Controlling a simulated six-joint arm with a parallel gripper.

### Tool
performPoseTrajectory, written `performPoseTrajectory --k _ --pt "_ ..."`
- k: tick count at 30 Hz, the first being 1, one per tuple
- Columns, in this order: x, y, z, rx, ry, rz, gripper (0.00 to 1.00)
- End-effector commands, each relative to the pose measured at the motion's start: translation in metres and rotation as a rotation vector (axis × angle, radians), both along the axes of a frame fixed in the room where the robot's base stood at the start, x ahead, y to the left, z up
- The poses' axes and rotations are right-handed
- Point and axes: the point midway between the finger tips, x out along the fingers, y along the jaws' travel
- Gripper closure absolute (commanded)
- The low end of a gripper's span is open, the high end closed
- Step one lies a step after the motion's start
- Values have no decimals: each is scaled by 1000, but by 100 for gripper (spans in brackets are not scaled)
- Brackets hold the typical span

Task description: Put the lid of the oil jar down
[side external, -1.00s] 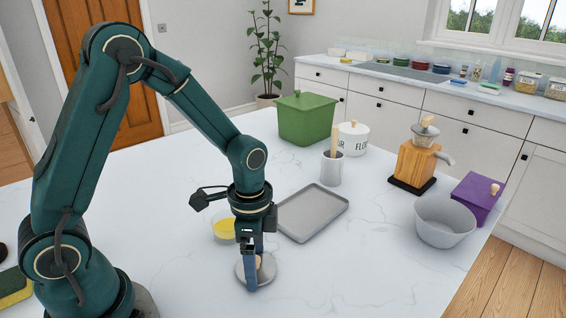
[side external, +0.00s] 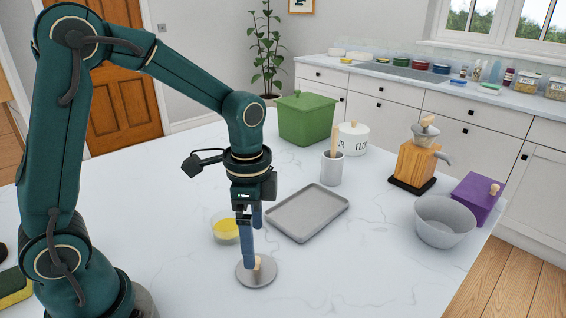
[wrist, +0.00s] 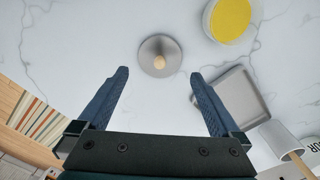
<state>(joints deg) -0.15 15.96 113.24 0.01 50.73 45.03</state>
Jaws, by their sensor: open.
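The lid (side external: 257,272) is a grey disc with a light wooden knob, lying flat on the white marble counter. In the wrist view the lid (wrist: 160,58) lies beyond the fingertips, centred between them, with its knob clear of both. My gripper (side external: 254,247) is open and empty, with its blue fingers just above the lid in the side view. It also shows open in the wrist view (wrist: 160,75). I cannot tell for sure which vessel is the oil jar.
A bowl with yellow contents (side external: 226,229) stands behind the lid. A grey tray (side external: 308,213) lies to its right. A utensil pot (side external: 331,170), green box (side external: 306,120), flour jar (side external: 353,139), grinder (side external: 415,160), grey bowl (side external: 445,222) and purple box (side external: 477,198) stand farther off. The front counter is clear.

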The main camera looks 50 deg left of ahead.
Motion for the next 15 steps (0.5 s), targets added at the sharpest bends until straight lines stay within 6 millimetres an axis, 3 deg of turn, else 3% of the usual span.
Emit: performPoseTrajectory --k 6,15 --pt "1 0 40 0 -6 0 0" --pt "-4 0 63 -1 -25 33 0"
